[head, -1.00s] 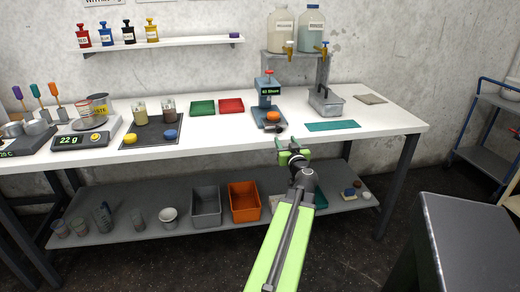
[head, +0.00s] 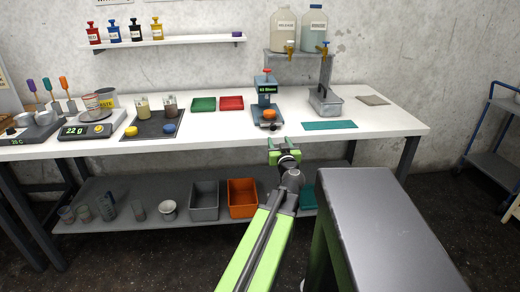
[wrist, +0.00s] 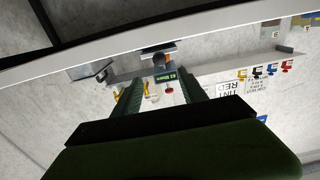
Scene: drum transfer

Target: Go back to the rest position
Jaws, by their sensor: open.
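My gripper (head: 284,157) is open and empty in the head view, just in front of the table's front edge. My green and grey arm reaches forward to it from the bottom of the view. In the wrist view the two dark green jaws of my gripper (wrist: 163,98) stand apart with nothing between them. The white table (head: 230,130) lies beyond the gripper. A blue press with a green display (head: 267,91) stands on it, beyond and slightly left of the gripper, with an orange piece (head: 269,114) at its base.
A grey block-like surface (head: 385,225) stands close on the right of my arm. An orange bin (head: 242,197) and a grey bin (head: 204,201) sit on the lower shelf (head: 130,221). A teal mat (head: 330,125) lies on the table. A blue cart (head: 495,140) stands far right.

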